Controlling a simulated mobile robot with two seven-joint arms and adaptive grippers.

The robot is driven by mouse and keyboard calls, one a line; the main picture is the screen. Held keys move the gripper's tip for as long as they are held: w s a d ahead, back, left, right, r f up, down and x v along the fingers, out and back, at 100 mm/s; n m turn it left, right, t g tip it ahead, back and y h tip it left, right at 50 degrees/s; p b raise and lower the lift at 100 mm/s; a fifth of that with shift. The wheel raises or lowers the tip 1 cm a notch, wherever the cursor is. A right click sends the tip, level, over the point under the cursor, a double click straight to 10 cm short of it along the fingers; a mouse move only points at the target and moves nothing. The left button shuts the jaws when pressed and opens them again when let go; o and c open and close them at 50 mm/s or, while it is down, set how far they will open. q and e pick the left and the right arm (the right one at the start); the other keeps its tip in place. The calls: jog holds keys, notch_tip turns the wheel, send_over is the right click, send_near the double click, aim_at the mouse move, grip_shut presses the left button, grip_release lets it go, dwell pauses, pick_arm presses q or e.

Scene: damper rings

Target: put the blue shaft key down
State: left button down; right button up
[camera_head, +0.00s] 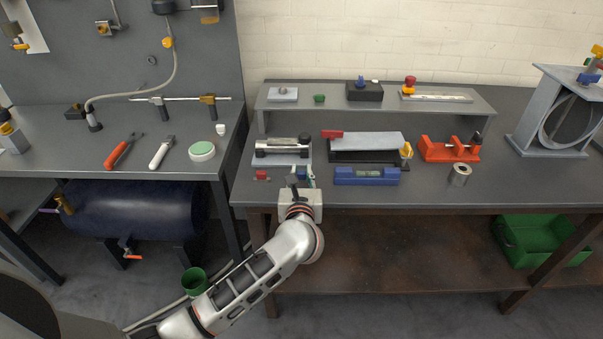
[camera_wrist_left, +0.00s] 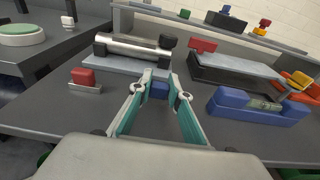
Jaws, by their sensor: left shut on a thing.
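My left gripper (camera_head: 300,181) reaches over the front edge of the bench. In the left wrist view its fingers (camera_wrist_left: 159,84) are closed on the small blue shaft key (camera_wrist_left: 159,91), which shows between the tips. The key is low over the bench top, in front of the fixture with the metal shaft (camera_wrist_left: 133,47); I cannot tell whether it touches the surface. In the head view the key is largely hidden by the gripper. A red key (camera_wrist_left: 84,76) on a small metal piece stands left of the gripper. My right gripper is in neither view.
A blue level (camera_head: 366,176) lies just right of the gripper. Behind are the shaft fixture (camera_head: 283,151) and a grey plate on a black base (camera_head: 368,146). An orange fixture (camera_head: 449,149) and metal ring (camera_head: 459,175) stand farther right. The front right bench is clear.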

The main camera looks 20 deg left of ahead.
pick_arm(q)
jog(key=shift+f, duration=0.3)
jog(key=c, duration=1.8)
grip_release()
jog(key=v, duration=1.2)
grip_shut()
